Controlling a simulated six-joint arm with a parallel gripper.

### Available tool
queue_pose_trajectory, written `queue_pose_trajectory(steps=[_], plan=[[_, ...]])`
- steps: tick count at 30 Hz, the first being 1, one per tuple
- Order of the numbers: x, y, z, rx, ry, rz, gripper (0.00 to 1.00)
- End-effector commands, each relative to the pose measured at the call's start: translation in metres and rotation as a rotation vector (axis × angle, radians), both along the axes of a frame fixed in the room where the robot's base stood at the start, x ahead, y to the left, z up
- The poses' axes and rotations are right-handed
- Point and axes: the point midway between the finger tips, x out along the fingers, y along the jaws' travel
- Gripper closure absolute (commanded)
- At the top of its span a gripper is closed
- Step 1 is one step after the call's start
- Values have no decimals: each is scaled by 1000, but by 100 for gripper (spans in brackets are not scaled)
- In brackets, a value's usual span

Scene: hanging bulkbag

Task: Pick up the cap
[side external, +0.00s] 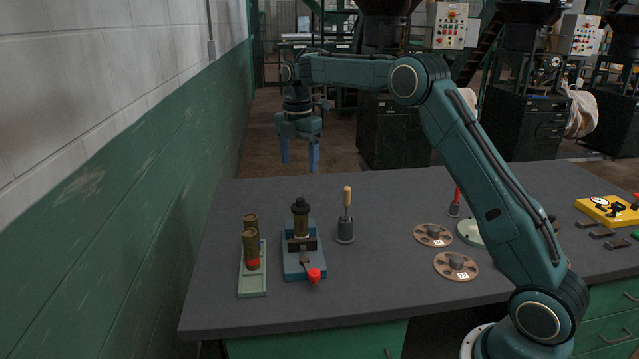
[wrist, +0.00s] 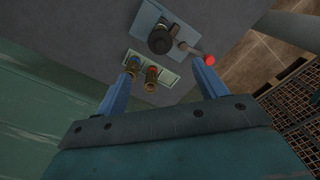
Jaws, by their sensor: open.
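A black cap-like piece (side external: 300,205) sits on top of an upright brass-coloured cylinder (side external: 301,225). The cylinder stands in a blue clamp fixture (side external: 290,265) with a red-knobbed lever. In the wrist view the black piece (wrist: 160,40) is seen from above, beyond the fingertips. My gripper (side external: 299,166) is open and empty, fingers pointing down, raised well above the table. In the side external view it appears above the black piece and apart from it. In the wrist view its fingers (wrist: 163,68) are spread wide with nothing held between them.
A pale green tray (side external: 252,285) with two brass-coloured cylinders stands left of the fixture. A wooden-handled tool (side external: 347,200) stands in a dark holder (side external: 345,230) to its right. Two brown discs (side external: 456,266) lie farther right. A green-and-white wall (side external: 130,150) runs along the left.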

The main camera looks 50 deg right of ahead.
Motion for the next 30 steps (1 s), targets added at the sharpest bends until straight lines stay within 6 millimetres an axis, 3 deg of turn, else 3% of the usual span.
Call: queue_pose_trajectory(steps=[12,25,30], plan=[[-1,0,-58,0,2,-1,29],[-1,0,-69,0,2,-1,29],[-1,0,-84,1,3,-1,29]])
